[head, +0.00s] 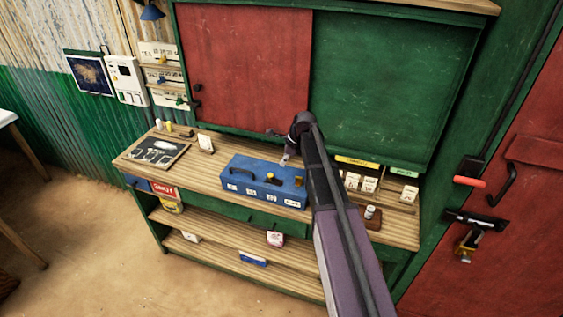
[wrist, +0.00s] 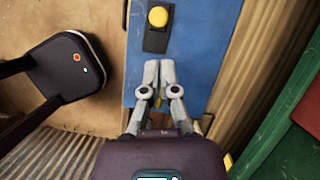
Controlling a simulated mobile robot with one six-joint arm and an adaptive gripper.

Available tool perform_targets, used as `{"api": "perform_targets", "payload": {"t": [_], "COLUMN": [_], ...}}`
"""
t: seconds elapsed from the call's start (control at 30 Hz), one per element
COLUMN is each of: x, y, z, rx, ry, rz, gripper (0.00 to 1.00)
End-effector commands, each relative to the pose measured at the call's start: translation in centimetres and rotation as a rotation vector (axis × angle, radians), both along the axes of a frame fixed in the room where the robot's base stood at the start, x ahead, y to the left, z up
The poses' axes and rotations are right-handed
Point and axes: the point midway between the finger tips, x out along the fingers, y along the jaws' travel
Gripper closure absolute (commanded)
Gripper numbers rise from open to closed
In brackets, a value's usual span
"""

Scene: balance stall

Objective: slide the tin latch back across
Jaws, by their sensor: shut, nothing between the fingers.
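The blue tin (head: 240,187) stands on the wooden counter, with white labels along its front. Its blue top also fills the middle of the wrist view (wrist: 205,50). A black plate with a round yellow knob (wrist: 158,17) lies on that top; I cannot tell whether it is the latch. In the head view a yellow knob (head: 271,180) shows on the top too. My gripper (wrist: 158,68) is shut and empty, over the tin and short of the black plate. In the head view my gripper (head: 285,160) is small, above the tin's back edge. Something yellow is partly hidden below the fingers.
A dark board (head: 157,152) lies on the counter left of the tin, with a small white card (head: 206,143) beside it. White cards (head: 368,183) stand to the right, partly behind my arm. A red panel (head: 245,70) rises behind the counter.

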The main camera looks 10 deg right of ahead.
Motion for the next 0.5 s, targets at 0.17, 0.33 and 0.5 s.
{"api": "perform_targets", "payload": {"t": [0.17, 0.33, 0.5], "x": [-0.2, -0.3, -0.3], "y": [-0.5, -0.9, -1.1], "z": [1.8, 2.8, 3.2], "rx": [0.0, 0.0, 0.0], "ry": [0.0, 0.001, 0.0], "rz": [0.0, 0.001, 0.002], "gripper": [1.0, 1.0, 1.0]}}
